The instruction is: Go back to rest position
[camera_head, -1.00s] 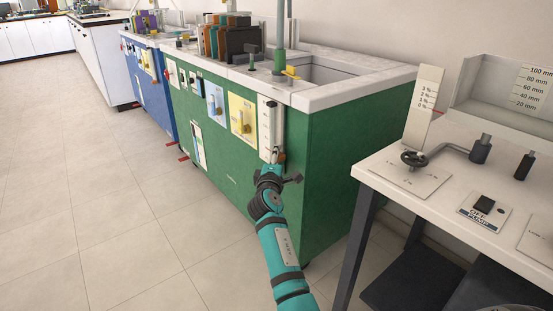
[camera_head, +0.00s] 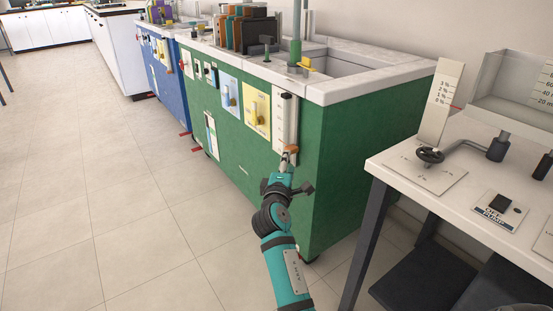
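One teal arm of mine, which I take to be the right, reaches up from the bottom middle. Its dark gripper (camera_head: 286,163) is at the lower end of a white gauge panel (camera_head: 284,122) on the green bench (camera_head: 345,165). The fingertips are right at a small orange-brown knob (camera_head: 291,149) below the gauge tube. I cannot tell whether they touch it. The fingers are too small to show whether they are open or shut. My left gripper is not in view.
A white table (camera_head: 400,187) with a crank handle (camera_head: 430,155) and a pump switch panel (camera_head: 499,209) stands close on the right. A blue bench (camera_head: 158,85) is farther back. The tiled floor (camera_head: 110,200) on the left is clear.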

